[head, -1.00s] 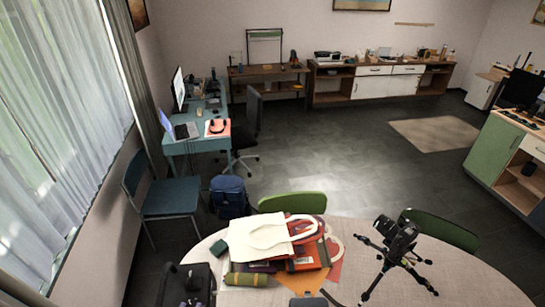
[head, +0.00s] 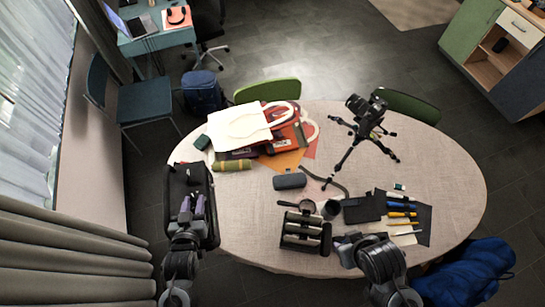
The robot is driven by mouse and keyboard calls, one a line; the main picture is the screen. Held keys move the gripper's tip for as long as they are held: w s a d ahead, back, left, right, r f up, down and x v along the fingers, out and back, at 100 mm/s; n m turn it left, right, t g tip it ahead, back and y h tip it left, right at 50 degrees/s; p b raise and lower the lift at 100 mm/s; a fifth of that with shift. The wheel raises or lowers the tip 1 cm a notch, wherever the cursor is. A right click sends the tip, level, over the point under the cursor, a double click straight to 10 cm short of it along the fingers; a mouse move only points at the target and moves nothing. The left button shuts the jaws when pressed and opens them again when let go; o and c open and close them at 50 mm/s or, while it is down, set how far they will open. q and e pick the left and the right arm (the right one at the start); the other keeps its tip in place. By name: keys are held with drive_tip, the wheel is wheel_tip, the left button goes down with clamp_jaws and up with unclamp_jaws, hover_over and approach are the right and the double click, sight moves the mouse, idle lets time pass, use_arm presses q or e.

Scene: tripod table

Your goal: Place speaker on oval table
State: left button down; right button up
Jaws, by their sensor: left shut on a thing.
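The oval table (head: 455,205) has a pale top and fills the middle of the head view.
A tripod with a camera (head: 366,120), bags (head: 240,128), a dark case (head: 289,181), a black rack (head: 305,232) and a tool roll (head: 400,215) crowd the table. Its right end is bare. Chairs (head: 268,91) stand behind; a blue heap (head: 468,272) lies at lower right.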

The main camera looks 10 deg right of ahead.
use_arm(q)
drive_tip(key=w+d+f+m+h+b, duration=0.2)
drive_tip(key=w+d+f+b, duration=0.5)
drive_tip(key=d+b, duration=0.4)
drive_tip(key=w+d+f+m+h+b, duration=0.1)
drive_tip(key=w+d+f+b, duration=0.3)
drive_tip(key=d+f+b, duration=0.75)
wheel_tip(320, 180, down, 8)
drive_tip(key=a+b, duration=0.2)
drive_tip(key=b, duration=0.1)
drive_tip(key=shift+w+a+r+b, duration=0.15)
drive_tip(key=shift+a+r+b, duration=0.15)
drive_tip(key=shift+a, duration=0.1)
drive_tip(key=c, duration=1.2)
unclamp_jaws()
drive_tip(key=shift+f, duration=0.5)
drive_tip(key=o, duration=0.4)
